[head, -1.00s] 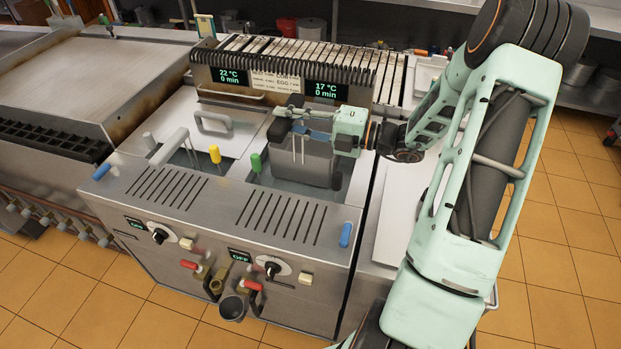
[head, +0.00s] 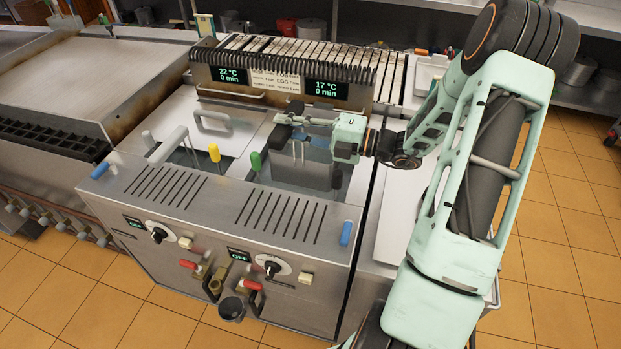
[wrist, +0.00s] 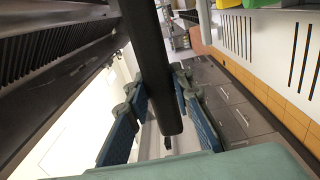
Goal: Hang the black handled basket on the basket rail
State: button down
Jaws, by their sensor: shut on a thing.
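My gripper (head: 300,122) is over the right fryer well, below the right display. In the wrist view my gripper (wrist: 163,115) has its blue-padded fingers on either side of a thick black handle (wrist: 155,70), shut on it. The dark basket body (head: 300,172) shows below my gripper in the head view, at the right well, partly hidden by the fryer's front panel. Whether it touches the well cannot be told. A thin metal bar (head: 230,96) runs along the panel under the displays; I cannot tell whether it is the basket rail.
The slatted grill top (head: 300,55) stands behind the displays. A lid with a handle (head: 212,122) covers part of the left well. A pale worktop (head: 395,215) lies to the right.

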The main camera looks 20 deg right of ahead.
jog(key=c, duration=1.6)
grip_release()
jog(key=shift+f, duration=0.15)
jog(key=v, duration=1.2)
